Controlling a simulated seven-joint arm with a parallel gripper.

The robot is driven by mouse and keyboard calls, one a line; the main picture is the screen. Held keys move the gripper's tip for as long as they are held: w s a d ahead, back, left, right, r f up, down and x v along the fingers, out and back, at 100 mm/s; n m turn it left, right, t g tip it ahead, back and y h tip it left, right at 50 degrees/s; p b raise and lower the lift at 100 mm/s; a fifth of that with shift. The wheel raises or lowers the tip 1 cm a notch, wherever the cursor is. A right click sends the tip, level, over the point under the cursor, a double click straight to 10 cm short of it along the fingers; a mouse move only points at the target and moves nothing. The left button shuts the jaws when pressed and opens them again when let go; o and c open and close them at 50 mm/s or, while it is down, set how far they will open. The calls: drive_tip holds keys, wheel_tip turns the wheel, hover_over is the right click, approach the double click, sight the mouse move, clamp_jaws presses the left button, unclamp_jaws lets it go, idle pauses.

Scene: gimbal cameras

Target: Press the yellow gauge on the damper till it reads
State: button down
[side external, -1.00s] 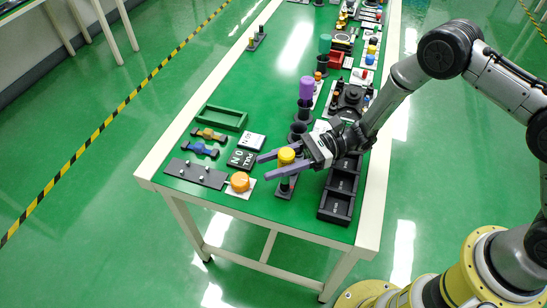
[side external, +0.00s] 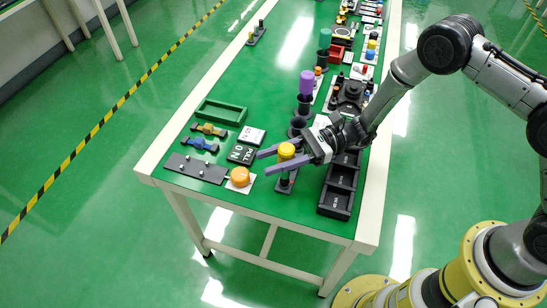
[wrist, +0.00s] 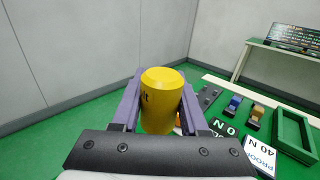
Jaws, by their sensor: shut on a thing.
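The yellow gauge (side external: 286,151) is an upright yellow cylinder between my purple fingers. My gripper (side external: 265,162) is shut on it, one finger on each side. In the wrist view the gauge (wrist: 162,100) fills the middle between the fingers, with part of a dark mark on its left side. Its reading cannot be made out. Below it is a dark stand (side external: 285,184); I cannot tell whether the gauge still touches it. An orange dome (side external: 239,176) sits on a white plate to the left, beside a dark plate with metal pegs (side external: 194,169). I cannot tell which thing is the damper.
A white card (side external: 252,136) and a black card (side external: 242,154) lie left of my gripper. A blue-banded piece (side external: 199,145), a yellow-brown one (side external: 209,130) and a green tray (side external: 221,112) lie beyond. A black compartment box (side external: 337,197) stands at right; the purple cylinder (side external: 306,82) stands behind.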

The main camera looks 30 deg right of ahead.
drive_tip(key=shift+f, duration=0.5)
idle(1.0)
drive_tip(key=shift+r, duration=0.1)
wheel_tip(320, 180, up, 6)
idle(0.7)
